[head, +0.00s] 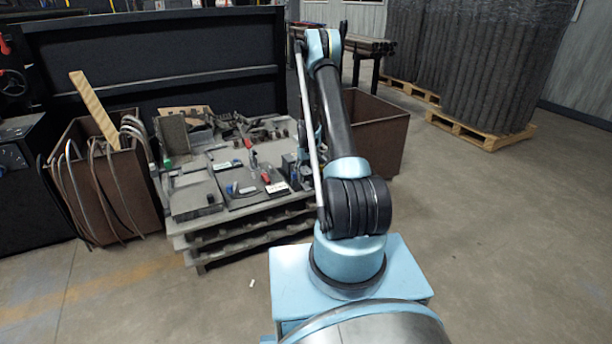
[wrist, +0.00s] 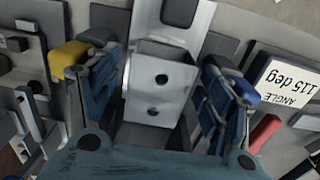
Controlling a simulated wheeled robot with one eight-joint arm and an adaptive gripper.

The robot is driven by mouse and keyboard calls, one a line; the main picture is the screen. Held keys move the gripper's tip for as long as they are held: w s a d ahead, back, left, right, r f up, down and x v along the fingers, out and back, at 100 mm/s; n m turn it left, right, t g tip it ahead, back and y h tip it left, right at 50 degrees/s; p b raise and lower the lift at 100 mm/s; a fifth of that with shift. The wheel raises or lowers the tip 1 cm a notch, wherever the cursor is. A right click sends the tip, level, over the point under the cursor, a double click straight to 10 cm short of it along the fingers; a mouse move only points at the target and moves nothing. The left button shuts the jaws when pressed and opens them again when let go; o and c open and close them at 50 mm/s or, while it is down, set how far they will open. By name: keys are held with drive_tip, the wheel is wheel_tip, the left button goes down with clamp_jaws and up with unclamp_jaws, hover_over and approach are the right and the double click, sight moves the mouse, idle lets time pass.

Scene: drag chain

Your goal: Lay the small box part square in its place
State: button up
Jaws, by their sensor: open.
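In the wrist view, a pale grey metal box-like part (wrist: 160,88) with two dark round holes in its face lies between the fingers of my gripper (wrist: 158,72). The gripper is open, one blue-grey finger on each side, with narrow gaps beside the part. In the head view my arm hides most of the gripper, and I cannot make out this part there.
A white "ANGLE 115 deg" label (wrist: 288,85), a red handle (wrist: 265,132) and a yellow piece (wrist: 68,54) are close by. The cluttered work top (head: 196,200) rests on stacked pallets. Brown bins (head: 120,190) flank it.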

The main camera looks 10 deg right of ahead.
wheel_tip(320, 180, up, 12)
idle(0.7)
drive_tip(key=s+r+m+t, duration=0.1)
drive_tip(key=s+r+m, duration=0.1)
drive_tip(key=s+r, duration=2.45)
drive_tip(key=s, duration=1.5)
drive_tip(key=s+f, duration=0.3)
drive_tip(key=s, duration=0.4)
drive_tip(key=s+f+m+t, duration=0.1)
drive_tip(key=s+f, duration=0.3)
drive_tip(key=s, duration=0.2)
drive_tip(key=shift+s+a, duration=0.25)
drive_tip(key=shift+s, duration=0.15)
